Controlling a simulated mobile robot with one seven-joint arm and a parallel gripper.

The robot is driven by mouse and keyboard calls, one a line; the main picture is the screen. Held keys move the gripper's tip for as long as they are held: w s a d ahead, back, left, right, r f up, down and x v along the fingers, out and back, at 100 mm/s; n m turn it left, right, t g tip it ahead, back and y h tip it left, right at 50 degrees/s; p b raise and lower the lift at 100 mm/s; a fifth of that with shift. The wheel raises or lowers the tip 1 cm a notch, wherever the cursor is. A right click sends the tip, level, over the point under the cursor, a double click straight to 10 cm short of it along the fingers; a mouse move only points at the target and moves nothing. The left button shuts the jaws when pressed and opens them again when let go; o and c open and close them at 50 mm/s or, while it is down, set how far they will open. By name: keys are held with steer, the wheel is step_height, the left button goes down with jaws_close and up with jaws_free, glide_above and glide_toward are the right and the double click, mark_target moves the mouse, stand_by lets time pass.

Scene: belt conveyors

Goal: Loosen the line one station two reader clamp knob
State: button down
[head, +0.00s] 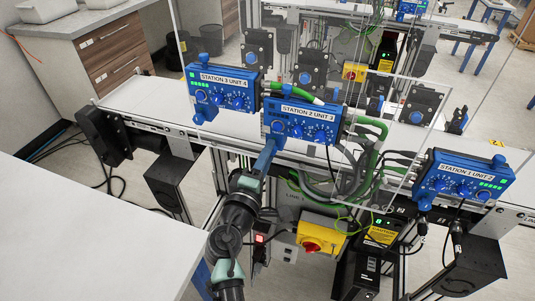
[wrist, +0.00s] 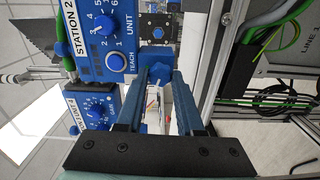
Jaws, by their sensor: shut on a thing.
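The station 2 reader is a blue box labelled "STATION 2 UNIT 3" (head: 302,120), mounted on the near side of the belt in the head view. In the wrist view it shows turned sideways at the upper left (wrist: 110,30). Its blue clamp knob (wrist: 156,56) sits beside the box's lower edge, between my fingertips. My gripper (head: 272,145) comes up from below at the reader's lower left. In the wrist view my gripper (wrist: 163,72) has its two blue fingers closed around the knob. The knob is hidden behind the fingers in the head view.
Other blue readers, "STATION 3 UNIT 4" (head: 222,90) and "STATION 1" (head: 463,178), flank it along the white belt (head: 150,103). A clear panel (head: 395,130), green hoses (head: 370,130) and a yellow switch box (head: 318,236) are close by on the right. A white tabletop (head: 80,235) is at lower left.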

steer(key=n+p, duration=0.1)
steer(key=n, duration=0.4)
steer(key=shift+n, duration=0.3)
stand_by(0.4)
steer(key=c, duration=0.5)
jaws_free()
steer(key=shift+c, duration=0.2)
steer(key=b+v, duration=0.1)
steer(key=v, duration=1.2)
